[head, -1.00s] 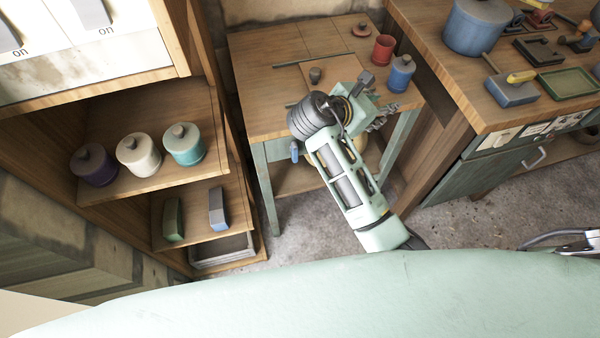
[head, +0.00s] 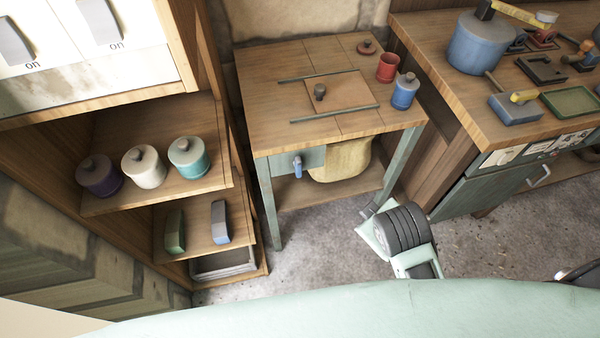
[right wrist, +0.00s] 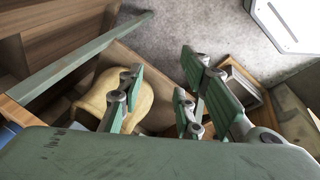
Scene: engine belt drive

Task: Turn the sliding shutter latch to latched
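The sliding shutter (head: 340,92) is a flat wooden panel with a dark knob (head: 320,91), lying between two dark rails on the small table's top. A blue lever (head: 298,166), possibly the latch, sits roughly upright on the grey-green panel (head: 313,157) under the table's front edge. No latch markings are readable. My right arm is low at the table's front right, apart from the lever; its fingers are not clear in the head view. In the right wrist view my right gripper (right wrist: 160,98) is open and empty, its green-padded fingers spread. My left gripper is not in view.
A red cup (head: 387,67) and blue jar (head: 404,91) stand at the tabletop's right. A yellowish sack (head: 342,160) is below. The open shelf (head: 150,196) on the left holds jars. A workbench (head: 455,85) stands right. The floor before the table is mostly clear.

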